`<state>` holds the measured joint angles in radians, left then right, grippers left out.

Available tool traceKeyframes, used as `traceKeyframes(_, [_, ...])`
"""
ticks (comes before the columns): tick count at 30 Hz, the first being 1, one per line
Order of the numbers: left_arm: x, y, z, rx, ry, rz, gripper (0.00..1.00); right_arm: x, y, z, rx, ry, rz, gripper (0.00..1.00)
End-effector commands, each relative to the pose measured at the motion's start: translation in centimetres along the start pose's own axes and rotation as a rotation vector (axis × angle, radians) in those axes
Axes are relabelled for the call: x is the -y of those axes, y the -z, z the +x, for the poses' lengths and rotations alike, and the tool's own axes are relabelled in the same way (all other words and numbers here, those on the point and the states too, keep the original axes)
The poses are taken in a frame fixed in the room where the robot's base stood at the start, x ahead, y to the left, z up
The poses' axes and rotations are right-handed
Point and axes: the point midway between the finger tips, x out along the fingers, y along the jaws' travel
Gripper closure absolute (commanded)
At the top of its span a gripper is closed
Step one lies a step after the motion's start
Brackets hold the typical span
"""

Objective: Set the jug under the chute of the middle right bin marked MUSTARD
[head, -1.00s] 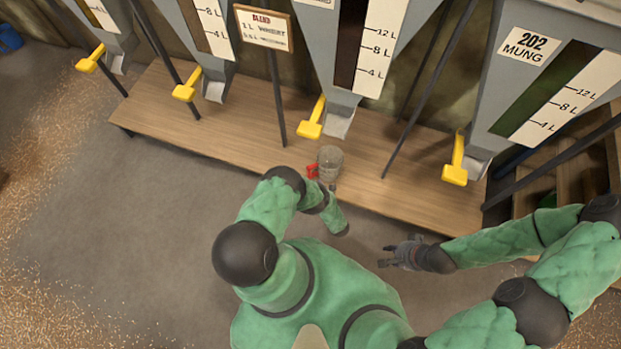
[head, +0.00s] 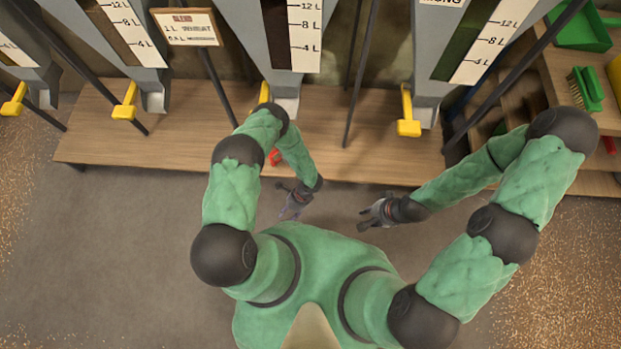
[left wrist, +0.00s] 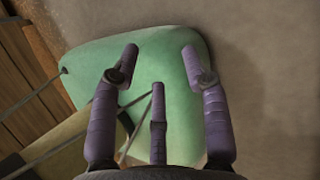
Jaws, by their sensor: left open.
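The jug's red handle (head: 275,157) shows on the wooden bench beside my left forearm; the rest of the jug is hidden behind that arm. The third bin from the left (head: 291,35) has a grey chute (head: 287,105) and a yellow lever (head: 264,92) partly behind my arm. Its name label is out of view, so I cannot read MUSTARD. My left gripper (head: 291,203) is in front of the bench edge, apart from the jug. In the left wrist view its fingers (left wrist: 162,60) are spread and empty. My right gripper (head: 374,213) is in front of the bench, its fingers too small to judge.
The wooden bench (head: 190,135) runs below the bins. Thin dark posts (head: 357,90) stand between them. The MUNG bin (head: 465,45) is on the right, with a yellow lever (head: 408,125). A recipe sign (head: 187,27) hangs left of centre. Shelves with a green brush (head: 586,90) stand far right.

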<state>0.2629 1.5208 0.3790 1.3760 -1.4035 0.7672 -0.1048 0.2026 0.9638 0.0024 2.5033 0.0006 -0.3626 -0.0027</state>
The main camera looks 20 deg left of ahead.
Motion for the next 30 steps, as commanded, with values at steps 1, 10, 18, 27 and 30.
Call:
traceKeyframes(1, [-1.4,0.4,-1.8,-0.077,-0.056,-0.064,0.54,0.0,0.0,0.0,0.000,0.000,0.000,0.70])
traceKeyframes(10, [-8.1,3.8,-14.1,-0.510,-0.340,-0.590,0.54,0.0,0.0,0.0,0.000,0.000,0.000,0.70])
traceKeyframes(18, [-9.0,1.6,-23.2,-0.751,-0.402,-1.143,0.54,0.0,0.0,0.0,0.000,0.000,0.000,0.70])
traceKeyframes(27, [-9.1,-1.6,-25.6,-0.812,-0.364,-1.421,0.54,0.0,0.0,0.0,0.000,0.000,0.000,0.70])
traceKeyframes(30, [-9.1,-1.7,-25.7,-0.813,-0.363,-1.427,0.54,0.0,0.0,0.0,0.000,0.000,0.000,0.70])
